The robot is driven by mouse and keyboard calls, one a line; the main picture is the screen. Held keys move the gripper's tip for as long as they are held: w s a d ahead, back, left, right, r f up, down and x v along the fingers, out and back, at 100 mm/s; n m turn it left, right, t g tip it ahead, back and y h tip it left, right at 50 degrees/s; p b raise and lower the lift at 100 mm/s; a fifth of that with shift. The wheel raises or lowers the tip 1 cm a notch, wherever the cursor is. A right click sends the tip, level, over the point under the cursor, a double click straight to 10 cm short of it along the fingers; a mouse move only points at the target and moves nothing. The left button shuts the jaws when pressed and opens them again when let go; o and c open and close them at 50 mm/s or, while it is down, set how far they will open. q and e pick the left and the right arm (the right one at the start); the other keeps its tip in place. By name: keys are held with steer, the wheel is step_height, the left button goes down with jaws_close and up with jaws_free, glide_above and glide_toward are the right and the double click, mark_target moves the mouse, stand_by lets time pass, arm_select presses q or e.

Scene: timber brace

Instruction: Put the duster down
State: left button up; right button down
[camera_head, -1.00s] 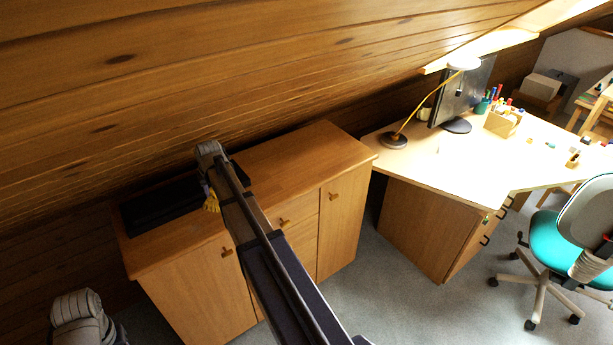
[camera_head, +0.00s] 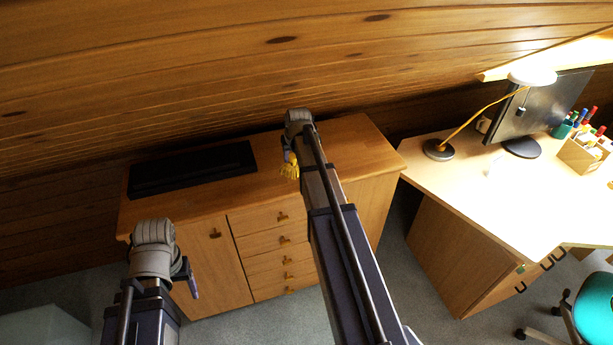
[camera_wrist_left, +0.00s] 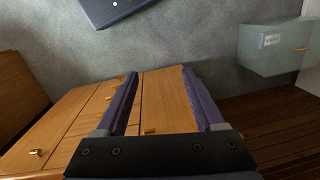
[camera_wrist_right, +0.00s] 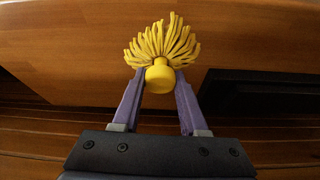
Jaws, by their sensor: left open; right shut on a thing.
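The duster is a yellow mop-like head of strands on a round yellow knob, seen in the right wrist view (camera_wrist_right: 162,42). My right gripper (camera_wrist_right: 158,80) is shut on the duster at the knob. In the head view, the duster (camera_head: 290,170) hangs from my right gripper (camera_head: 289,156) over the wooden cabinet's top (camera_head: 345,140); I cannot tell if it touches. My left gripper (camera_head: 192,283) is open and empty in front of the cabinet. The left wrist view shows its fingers (camera_wrist_left: 159,78) apart, with cabinet doors and floor beyond.
A flat black object (camera_head: 193,169) lies on the cabinet top, left of the duster. The wooden sloping ceiling (camera_head: 220,70) is close behind. A desk (camera_head: 480,190) with a lamp (camera_head: 438,148) and monitor (camera_head: 545,105) stands at right. The cabinet's right end is clear.

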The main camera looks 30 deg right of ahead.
arm_select(q)
steer(key=o, duration=0.4)
steer(key=shift+a+r, duration=0.1)
arm_select(e)
steer(key=s+a+n, duration=0.1)
steer(key=s+a, duration=0.1)
steer(key=s, duration=1.6)
steer(key=w+d, duration=0.1)
steer(key=w, duration=0.5)
steer(key=w+d, duration=0.2)
steer(key=w, duration=0.5)
steer(key=w+d, duration=0.1)
steer(key=w, duration=0.6)
steer(key=shift+d, duration=0.4)
steer(key=shift+s+a+f+b, duration=0.1)
steer(key=shift+s+f+b, duration=0.1)
steer(key=shift+f+b, duration=0.25)
steer(key=shift+s+f+b, duration=0.2)
steer(key=shift+f+b, duration=0.25)
arm_select(q)
steer(key=shift+f+b, duration=0.6)
steer(key=shift+f, duration=1)
arm_select(e)
steer(key=shift+f, duration=0.55)
